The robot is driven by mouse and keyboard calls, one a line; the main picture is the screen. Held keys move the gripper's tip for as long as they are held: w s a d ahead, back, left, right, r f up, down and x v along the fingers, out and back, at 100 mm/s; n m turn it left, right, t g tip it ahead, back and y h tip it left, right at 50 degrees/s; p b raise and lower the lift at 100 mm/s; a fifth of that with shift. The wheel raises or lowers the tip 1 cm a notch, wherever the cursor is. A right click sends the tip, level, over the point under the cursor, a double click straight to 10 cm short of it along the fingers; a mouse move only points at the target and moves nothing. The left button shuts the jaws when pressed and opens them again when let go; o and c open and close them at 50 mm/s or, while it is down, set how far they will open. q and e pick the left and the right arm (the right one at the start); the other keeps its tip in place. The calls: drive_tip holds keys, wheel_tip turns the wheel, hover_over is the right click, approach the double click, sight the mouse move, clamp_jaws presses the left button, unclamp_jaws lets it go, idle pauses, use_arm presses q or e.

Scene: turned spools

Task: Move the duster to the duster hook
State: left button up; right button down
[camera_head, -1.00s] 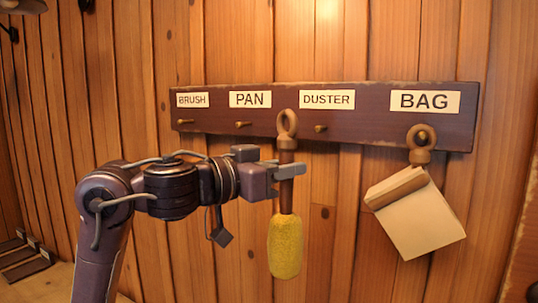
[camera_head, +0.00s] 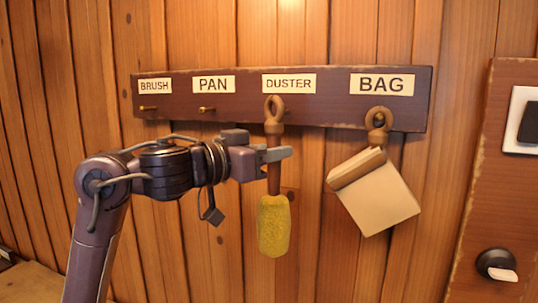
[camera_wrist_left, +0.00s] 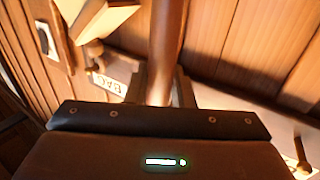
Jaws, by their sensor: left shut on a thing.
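The duster (camera_head: 273,224) has a yellow fluffy head, a brown handle and a ring at its top. It hangs upright, head down, in front of the rail. My left gripper (camera_head: 273,165) is shut on its handle, which also shows between the fingers in the left wrist view (camera_wrist_left: 165,45). The ring overlaps the rail just below the DUSTER label (camera_head: 288,83). The duster hook is mostly hidden behind the ring, and I cannot tell whether the ring is around it. My right gripper is not in view.
The dark rail (camera_head: 235,112) is on a plank wall. The brush peg (camera_head: 148,107) and pan peg (camera_head: 207,108) are bare. A cream boxy thing (camera_head: 377,200) hangs by a ring under the BAG label (camera_head: 382,84). A panel with a knob (camera_head: 496,264) is at the right.

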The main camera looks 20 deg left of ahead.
use_arm(q)
drive_tip(key=shift+w+f, duration=0.15)
drive_tip(key=shift+w, duration=1.15)
drive_tip(key=w, duration=0.1)
drive_tip(key=w+f, duration=0.1)
drive_tip(key=w, duration=0.1)
drive_tip(key=shift+w, duration=0.1)
drive_tip(key=shift+d, duration=0.1)
drive_tip(key=o, duration=0.9)
